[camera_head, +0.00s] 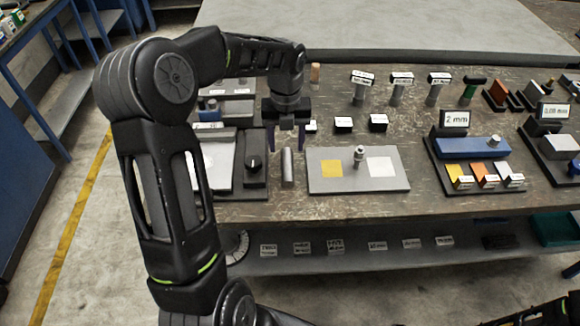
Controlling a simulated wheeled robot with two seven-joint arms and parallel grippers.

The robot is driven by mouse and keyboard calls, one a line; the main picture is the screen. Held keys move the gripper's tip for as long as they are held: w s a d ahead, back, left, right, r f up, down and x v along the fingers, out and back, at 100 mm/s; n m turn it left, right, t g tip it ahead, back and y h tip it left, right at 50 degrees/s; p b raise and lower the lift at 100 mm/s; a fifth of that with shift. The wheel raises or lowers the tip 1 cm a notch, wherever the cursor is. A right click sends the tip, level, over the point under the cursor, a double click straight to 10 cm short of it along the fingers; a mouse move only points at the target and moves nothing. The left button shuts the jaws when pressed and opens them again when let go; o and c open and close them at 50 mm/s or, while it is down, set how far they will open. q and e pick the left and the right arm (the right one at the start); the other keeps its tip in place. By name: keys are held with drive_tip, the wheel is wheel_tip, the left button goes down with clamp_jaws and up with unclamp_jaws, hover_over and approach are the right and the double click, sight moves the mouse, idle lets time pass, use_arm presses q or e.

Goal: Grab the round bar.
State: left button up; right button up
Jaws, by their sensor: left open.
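The round bar (287,168) is a short grey metal cylinder on the worktable, between a black device and a grey plate. My left gripper (294,152) comes from above with its fingers pointing down. Its two dark fingers are apart, one towards each side of the bar, and nothing is held between them. The gripper seems to be above or just behind the bar; the exact height gap is hard to tell. My right gripper is not in view.
The grey plate (330,184) with a yellow and a white square lies right of the bar. The black device (255,170) is close on its left. A blue block (472,147) with a display stands farther right. Several labelled stamp-like pieces stand behind.

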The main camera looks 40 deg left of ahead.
sight(288, 163)
use_arm(q)
drive_tip(key=shift+w+f, duration=0.1)
drive_tip(key=shift+f, duration=1.25)
drive_tip(key=shift+d+f+p, duration=0.15)
drive_tip(key=shift+f+p, duration=0.5)
drive_tip(key=shift+f, duration=1.95)
clamp_jaws()
